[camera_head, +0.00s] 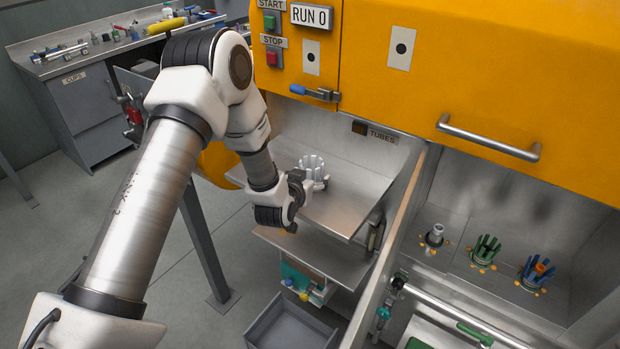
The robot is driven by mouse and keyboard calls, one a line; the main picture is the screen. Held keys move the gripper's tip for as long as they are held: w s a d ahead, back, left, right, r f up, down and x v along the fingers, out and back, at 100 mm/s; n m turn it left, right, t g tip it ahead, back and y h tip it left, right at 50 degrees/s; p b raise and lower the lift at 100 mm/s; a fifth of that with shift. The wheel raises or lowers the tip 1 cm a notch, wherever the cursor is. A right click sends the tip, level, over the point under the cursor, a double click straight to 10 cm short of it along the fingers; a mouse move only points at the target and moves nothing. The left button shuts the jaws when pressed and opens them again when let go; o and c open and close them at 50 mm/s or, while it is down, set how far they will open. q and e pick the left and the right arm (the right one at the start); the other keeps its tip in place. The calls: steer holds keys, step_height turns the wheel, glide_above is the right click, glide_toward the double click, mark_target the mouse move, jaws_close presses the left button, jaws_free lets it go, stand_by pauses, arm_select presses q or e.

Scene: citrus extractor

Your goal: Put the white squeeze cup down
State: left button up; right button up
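The white squeeze cup (312,164), with upright ribs, is upright above or on the upper metal shelf under the yellow housing. My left gripper (313,181) reaches in from the left and has its dark fingers at the lower part of the cup; it appears shut on it. The gripper's wrist hides part of the shelf's front edge. I cannot tell whether the cup's base touches the shelf (347,205). My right gripper is not in view.
A metal panel (390,240) divides the shelf from the right bay, where a green ribbed cup (487,247) and a blue ribbed cup (532,274) stand. A lower shelf (318,256) and a grey bin (290,326) lie below. The upper shelf is clear right of the cup.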

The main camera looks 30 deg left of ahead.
arm_select(q)
steer(key=shift+s, duration=0.1)
steer(key=shift+d, duration=0.1)
steer(key=shift+s, duration=0.3)
steer(key=b+v, duration=0.3)
steer(key=v, duration=0.8)
steer(key=s+d+f+m+g+h, duration=0.1)
steer(key=s+d+f+g, duration=0.25)
steer(key=s+f, duration=0.4)
steer(key=s+d+f+g+h, duration=0.15)
steer(key=s+f+g, duration=0.25)
steer(key=f, duration=0.7)
steer(key=s+d+f+g, duration=0.1)
steer(key=s+f+g, duration=0.2)
steer(key=s, duration=0.5)
steer(key=s+d+f+g, duration=0.2)
steer(key=s+f+g, duration=0.1)
steer(key=s+f, duration=0.3)
steer(key=s, duration=0.2)
steer(key=shift+s+d+m, duration=0.25)
steer(key=shift+m, duration=0.05)
